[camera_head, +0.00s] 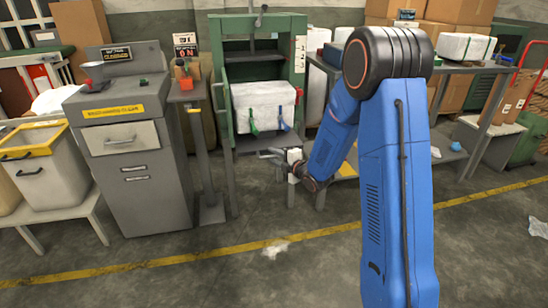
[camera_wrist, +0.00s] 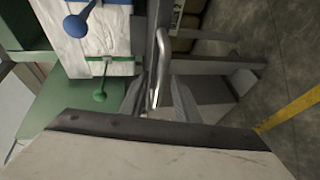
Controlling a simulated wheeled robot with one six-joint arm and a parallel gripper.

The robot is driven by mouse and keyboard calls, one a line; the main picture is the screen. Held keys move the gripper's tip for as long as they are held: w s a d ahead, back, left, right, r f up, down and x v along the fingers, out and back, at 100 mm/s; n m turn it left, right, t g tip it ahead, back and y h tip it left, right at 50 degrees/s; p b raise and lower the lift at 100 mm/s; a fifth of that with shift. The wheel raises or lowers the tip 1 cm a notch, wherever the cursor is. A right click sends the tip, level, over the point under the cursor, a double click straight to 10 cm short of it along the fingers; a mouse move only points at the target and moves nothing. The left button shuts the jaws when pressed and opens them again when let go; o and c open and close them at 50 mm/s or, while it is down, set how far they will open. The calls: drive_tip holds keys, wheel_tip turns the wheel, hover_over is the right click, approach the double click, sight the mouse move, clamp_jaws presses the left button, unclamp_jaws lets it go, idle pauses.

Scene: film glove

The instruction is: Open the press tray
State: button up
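The green press (camera_head: 228,95) stands at the back centre, with a white wrapped bale (camera_head: 262,103) inside it. A grey ledge (camera_head: 250,146), which looks like the press tray's front, lies below the bale. My gripper (camera_head: 272,154) is at this ledge. In the wrist view, a shiny metal bar handle (camera_wrist: 162,65) on a grey front edge reaches between the two fingers of my gripper (camera_wrist: 157,98). The fingers stand apart, with gaps beside the handle, so they look open around it. I cannot tell whether either finger touches it. The tray's inside is hidden.
A green knobbed strap (camera_wrist: 100,96) and a blue knobbed one (camera_wrist: 76,25) hang at the bale's front. A grey cabinet (camera_head: 140,190) with a drawer stands left. A grey table (camera_head: 462,70) with boxes is right. The front floor is mostly clear.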

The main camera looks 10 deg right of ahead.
drive_tip(key=v, duration=1.1)
drive_tip(key=shift+s, duration=0.2)
drive_tip(key=shift+d+r, duration=0.15)
drive_tip(key=s+d+r+m+g+h, duration=0.2)
drive_tip(key=s+d+r+m+h, duration=0.15)
drive_tip(key=s+m, duration=0.3)
drive_tip(key=s+d+r+m+g+h, duration=0.2)
drive_tip(key=s+d+r+m+h, duration=0.1)
drive_tip(key=s+r+m, duration=0.3)
drive_tip(key=s+a+m+g, duration=0.1)
drive_tip(key=s+m+g, duration=0.1)
drive_tip(key=s, duration=0.7)
drive_tip(key=s+a+r+m+g, duration=0.1)
drive_tip(key=s+m, duration=0.3)
drive_tip(key=s, duration=0.6)
drive_tip(key=s+a+m+g, duration=0.2)
drive_tip(key=s+m+g, duration=0.1)
drive_tip(key=s, duration=0.6)
drive_tip(key=shift+s+r, duration=0.35)
drive_tip(key=shift+r, duration=0.05)
